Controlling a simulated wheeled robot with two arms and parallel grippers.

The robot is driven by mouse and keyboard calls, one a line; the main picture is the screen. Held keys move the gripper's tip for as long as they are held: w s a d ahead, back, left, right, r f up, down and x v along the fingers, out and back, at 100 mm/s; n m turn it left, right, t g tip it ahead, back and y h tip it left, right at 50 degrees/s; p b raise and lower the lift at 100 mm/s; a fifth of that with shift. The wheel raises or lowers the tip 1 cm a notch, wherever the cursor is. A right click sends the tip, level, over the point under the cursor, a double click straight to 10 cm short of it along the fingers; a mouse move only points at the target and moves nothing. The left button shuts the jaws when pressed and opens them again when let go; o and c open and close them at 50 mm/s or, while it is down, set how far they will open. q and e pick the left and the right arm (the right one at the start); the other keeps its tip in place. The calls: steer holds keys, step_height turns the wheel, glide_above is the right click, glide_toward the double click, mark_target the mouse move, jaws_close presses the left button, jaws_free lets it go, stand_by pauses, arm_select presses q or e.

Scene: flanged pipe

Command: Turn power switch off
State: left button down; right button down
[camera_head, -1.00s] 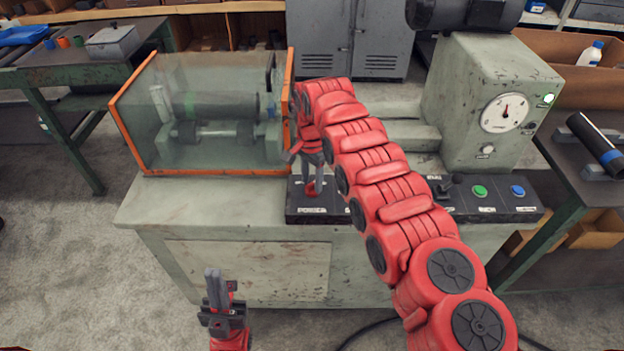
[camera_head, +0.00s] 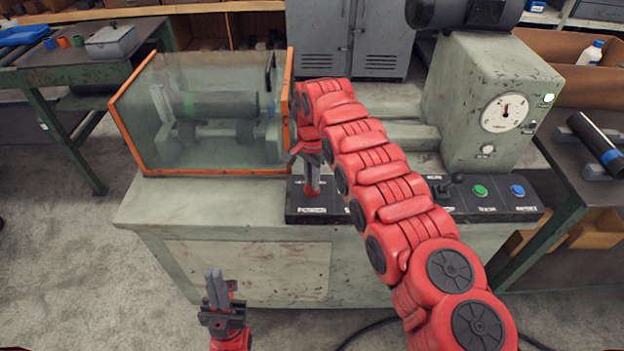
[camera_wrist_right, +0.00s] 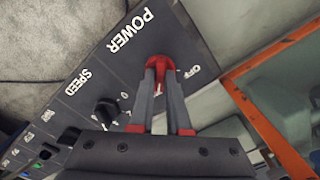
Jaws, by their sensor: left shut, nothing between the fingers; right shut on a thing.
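The red power switch knob (camera_wrist_right: 160,62) sits on the dark control panel beside the POWER label and the OFF mark in the right wrist view. My right gripper (camera_wrist_right: 161,78) is shut on the knob, with one finger on each side. The fingers hide part of the knob, so I cannot tell its exact setting. In the head view my right gripper (camera_head: 312,190) reaches down to the left end of the control panel (camera_head: 330,214), above the POWER label. My left gripper (camera_head: 213,275) is shut and empty in front of the machine, apart from it.
A clear guard with an orange frame (camera_head: 140,165) stands behind the panel, close to my right gripper. A black speed knob (camera_wrist_right: 107,112) sits beside the switch. Green (camera_head: 480,191) and blue (camera_head: 517,191) buttons lie at the panel's right. The worktop left of the panel is clear.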

steer(key=shift+f+n+b, duration=0.1)
steer(key=shift+n+b, duration=0.6)
steer(key=shift+n, duration=0.4)
steer(key=shift+n+b, duration=0.4)
steer(key=shift+n, duration=0.5)
steer(key=n+b, duration=0.1)
steer(key=n, duration=1.2)
steer(key=shift+n, duration=0.3)
steer(key=c, duration=0.9)
jaws_free()
